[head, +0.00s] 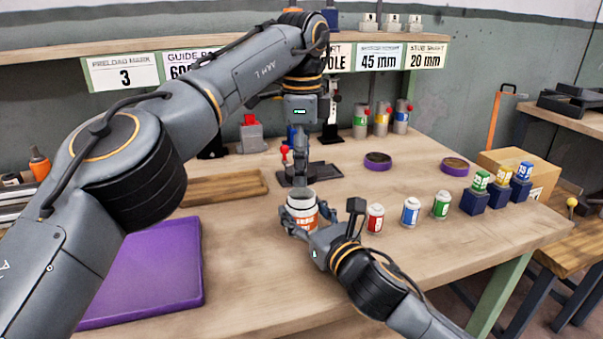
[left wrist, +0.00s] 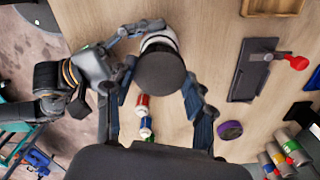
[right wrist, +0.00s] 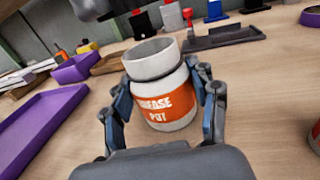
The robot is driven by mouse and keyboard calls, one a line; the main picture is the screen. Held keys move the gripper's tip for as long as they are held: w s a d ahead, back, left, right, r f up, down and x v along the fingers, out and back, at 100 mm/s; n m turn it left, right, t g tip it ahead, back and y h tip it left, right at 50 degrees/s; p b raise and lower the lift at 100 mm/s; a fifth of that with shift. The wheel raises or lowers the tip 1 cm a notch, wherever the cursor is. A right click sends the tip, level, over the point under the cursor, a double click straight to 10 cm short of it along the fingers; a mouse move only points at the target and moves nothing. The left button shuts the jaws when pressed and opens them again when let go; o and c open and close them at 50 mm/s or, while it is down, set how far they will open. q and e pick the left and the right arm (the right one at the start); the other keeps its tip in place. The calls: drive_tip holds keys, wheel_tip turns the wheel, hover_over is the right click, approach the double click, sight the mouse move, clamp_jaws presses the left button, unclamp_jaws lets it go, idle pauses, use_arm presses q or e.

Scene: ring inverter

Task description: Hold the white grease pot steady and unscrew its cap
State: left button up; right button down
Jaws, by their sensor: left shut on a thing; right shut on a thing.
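The white grease pot (head: 302,217) with an orange label stands upright near the middle of the bench. Its top is open in the right wrist view (right wrist: 163,100), showing a pale rim and hollow inside. My right gripper (head: 306,228) is shut on the pot's body, one finger on each side. My left gripper (head: 301,166) points down above and behind the pot. In the left wrist view it is shut on the dark round cap (left wrist: 160,72). The cap is off the pot, and partly hides it in that view.
Red (head: 375,218), blue (head: 411,212) and green (head: 441,205) small cans stand right of the pot. A dark fixture with a red knob (head: 285,150) is behind it. A purple tray (head: 150,270) lies at left. Bench space in front of the pot is clear.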

idle(0.3)
drive_tip(key=shift+c, duration=1.6)
unclamp_jaws()
